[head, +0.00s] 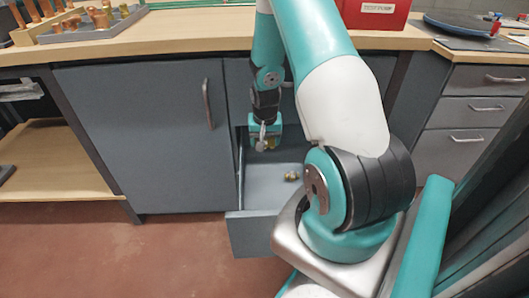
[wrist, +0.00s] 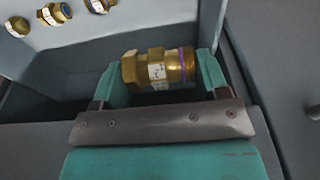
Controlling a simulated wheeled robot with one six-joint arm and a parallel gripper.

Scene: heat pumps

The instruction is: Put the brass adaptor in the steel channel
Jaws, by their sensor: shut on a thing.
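My gripper (head: 265,140) hangs over an open drawer below the worktop. In the wrist view its teal fingers (wrist: 160,80) are shut on a brass adaptor (wrist: 158,68), one finger at each end. The adaptor lies crosswise, with a hexagonal part at the left, a pale label and a purple band near the right end. In the head view the held piece is small and partly hidden by the gripper.
The grey drawer (head: 256,233) holds loose brass fittings (head: 291,176); several show at top left of the wrist view (wrist: 55,13). On the worktop (head: 190,34) stand a wooden rack of copper pieces (head: 80,24) and a red case (head: 376,14).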

